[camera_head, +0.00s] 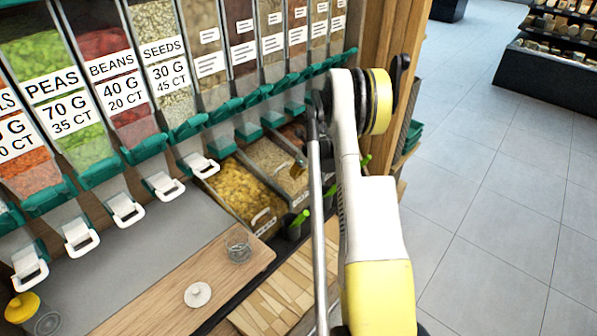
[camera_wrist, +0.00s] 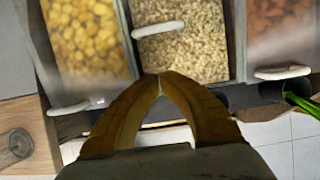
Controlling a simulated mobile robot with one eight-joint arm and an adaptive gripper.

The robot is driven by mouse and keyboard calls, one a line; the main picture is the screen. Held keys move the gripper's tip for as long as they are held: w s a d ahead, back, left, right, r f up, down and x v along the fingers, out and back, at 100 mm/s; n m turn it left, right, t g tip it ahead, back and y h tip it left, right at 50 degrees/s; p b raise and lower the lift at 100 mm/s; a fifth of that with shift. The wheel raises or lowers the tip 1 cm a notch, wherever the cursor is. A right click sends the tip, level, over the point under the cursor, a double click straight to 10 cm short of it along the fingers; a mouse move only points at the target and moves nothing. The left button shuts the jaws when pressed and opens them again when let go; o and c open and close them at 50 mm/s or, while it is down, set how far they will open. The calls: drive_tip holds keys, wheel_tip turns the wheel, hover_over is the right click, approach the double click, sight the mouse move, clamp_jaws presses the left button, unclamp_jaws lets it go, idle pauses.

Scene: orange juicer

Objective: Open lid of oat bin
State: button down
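The oat bin (camera_wrist: 208,55) is the middle bin in the wrist view, filled with pale flakes. Its white handle (camera_wrist: 158,29) sits farther up the picture than the handles of the bins on either side. I cannot tell how far its clear lid is raised. In the head view the oats (camera_head: 268,158) show beside my arm, which hides part of that area. My gripper (camera_wrist: 160,76) has its two brown fingertips together, with nothing visible between them. The tips appear over the front part of the oat bin, below the handle in the picture and apart from it.
A bin of yellow pieces (camera_wrist: 85,35) is on the left and a bin of reddish-brown pieces (camera_wrist: 280,25) on the right. Green-handled tools (camera_head: 300,218) stand in front. A wooden counter (camera_head: 170,290) holds a glass jar (camera_head: 238,249). Open floor (camera_head: 480,200) lies right.

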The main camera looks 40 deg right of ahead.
sight(287, 170)
drive_tip(key=shift+w+a+f+b, duration=0.1)
drive_tip(key=shift+w+f+b, duration=0.15)
drive_tip(key=shift+w, duration=0.55)
drive_tip(key=shift+w+a+f+b, duration=0.15)
drive_tip(key=shift+w+b, duration=0.2)
drive_tip(key=shift+w, duration=0.5)
drive_tip(key=shift+w+f+b, duration=0.2)
drive_tip(key=shift+w+b, duration=0.1)
drive_tip(key=shift+w, duration=0.5)
